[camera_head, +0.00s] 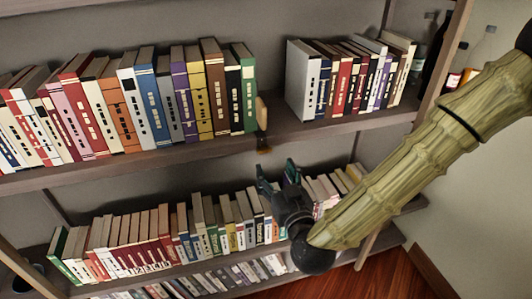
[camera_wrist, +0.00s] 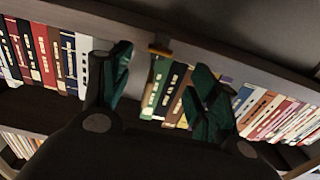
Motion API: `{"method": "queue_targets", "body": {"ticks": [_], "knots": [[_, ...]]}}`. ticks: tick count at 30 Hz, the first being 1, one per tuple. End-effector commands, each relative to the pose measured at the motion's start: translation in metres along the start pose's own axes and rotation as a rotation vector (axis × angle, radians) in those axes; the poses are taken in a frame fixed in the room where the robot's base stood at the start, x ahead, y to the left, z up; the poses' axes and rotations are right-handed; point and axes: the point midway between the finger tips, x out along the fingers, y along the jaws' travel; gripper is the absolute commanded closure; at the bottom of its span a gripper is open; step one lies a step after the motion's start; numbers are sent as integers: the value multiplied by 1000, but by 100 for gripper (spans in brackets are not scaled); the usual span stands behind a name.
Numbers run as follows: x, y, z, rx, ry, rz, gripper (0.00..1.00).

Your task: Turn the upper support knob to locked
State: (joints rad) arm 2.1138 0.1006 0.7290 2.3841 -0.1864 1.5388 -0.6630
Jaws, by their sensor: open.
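A small brown-gold fitting (camera_head: 264,148), which looks like the upper support knob, sits at the front edge of the upper shelf, below the gap between the book rows. It also shows in the wrist view (camera_wrist: 160,51) as a short gold bar, beyond the space between my fingertips. Its exact turn is too small to tell. My gripper (camera_head: 278,174) is open, with dark green fingers apart and nothing between them. In the head view its fingertips are just below the fitting, apart from it. The wrist view (camera_wrist: 161,70) shows the fingers spread to either side.
The upper shelf (camera_head: 190,155) holds a left book row (camera_head: 150,100) and a right book row (camera_head: 345,78). A pale wooden piece (camera_head: 262,112) stands beside the green book. More books (camera_head: 160,235) fill the shelf below. Dark bottles (camera_head: 437,55) stand at right.

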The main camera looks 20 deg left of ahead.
Motion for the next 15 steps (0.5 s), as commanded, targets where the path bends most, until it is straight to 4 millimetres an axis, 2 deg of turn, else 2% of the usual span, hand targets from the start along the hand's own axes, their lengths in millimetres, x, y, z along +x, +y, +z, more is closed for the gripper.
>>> {"method": "queue_targets", "body": {"ticks": [9, 15], "knots": [[52, 0, -2, 2, -2, 1, 39], [77, 0, 0, 2, -2, 1, 39]]}}
